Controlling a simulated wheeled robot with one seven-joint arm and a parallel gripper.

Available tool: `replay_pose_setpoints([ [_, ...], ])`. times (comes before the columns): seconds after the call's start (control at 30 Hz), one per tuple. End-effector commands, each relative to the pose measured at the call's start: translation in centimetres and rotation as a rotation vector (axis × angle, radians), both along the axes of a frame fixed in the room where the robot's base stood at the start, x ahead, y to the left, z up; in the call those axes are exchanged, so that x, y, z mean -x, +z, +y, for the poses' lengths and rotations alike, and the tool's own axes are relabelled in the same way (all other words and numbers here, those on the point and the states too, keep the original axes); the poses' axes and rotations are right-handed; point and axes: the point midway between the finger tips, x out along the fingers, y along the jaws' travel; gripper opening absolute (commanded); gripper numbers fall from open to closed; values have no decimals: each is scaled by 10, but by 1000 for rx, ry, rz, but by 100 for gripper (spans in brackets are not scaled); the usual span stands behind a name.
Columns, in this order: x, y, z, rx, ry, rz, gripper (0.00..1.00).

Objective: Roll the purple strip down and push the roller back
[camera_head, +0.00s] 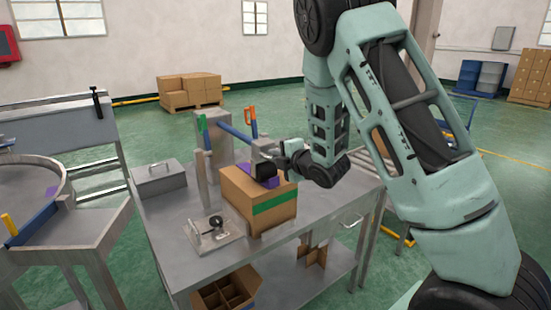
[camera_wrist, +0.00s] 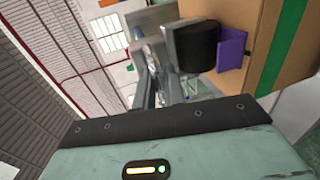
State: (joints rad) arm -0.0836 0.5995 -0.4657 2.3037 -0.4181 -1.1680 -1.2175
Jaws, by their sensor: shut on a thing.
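A cardboard box (camera_head: 240,199) stands on the metal workbench, with a green band around its side. The purple strip (camera_head: 258,184) shows at the box's upper part, partly hidden by my gripper and the roller. In the wrist view the strip (camera_wrist: 232,48) sits against the box (camera_wrist: 268,68), right beside the black roller (camera_wrist: 198,46). The roller (camera_head: 264,170) is at the box's top edge in the head view. My gripper (camera_head: 281,158) is shut on the roller's grey metal holder; its fingers (camera_wrist: 150,85) show in the wrist view. Whether the roller presses the strip is unclear.
The workbench (camera_head: 175,232) also holds a grey metal case (camera_head: 158,177), a clamp on a plate (camera_head: 213,232) and upright posts with green and orange handles behind the box. A divided carton (camera_head: 226,292) is on the lower shelf. A round-topped table stands left.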

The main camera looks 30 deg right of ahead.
Motion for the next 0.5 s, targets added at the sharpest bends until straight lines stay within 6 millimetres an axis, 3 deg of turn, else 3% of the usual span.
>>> replay_pose_setpoints([
  [0.17, 0, -1, 0, 0, -1, 2, 0],
  [0.2, 0, -1, 0, 0, -1, 2, 14],
  [0.27, 0, -1, 0, 0, -1, 2, 28],
  [0.5, 0, 0, 0, 0, 0, 1, 28],
])
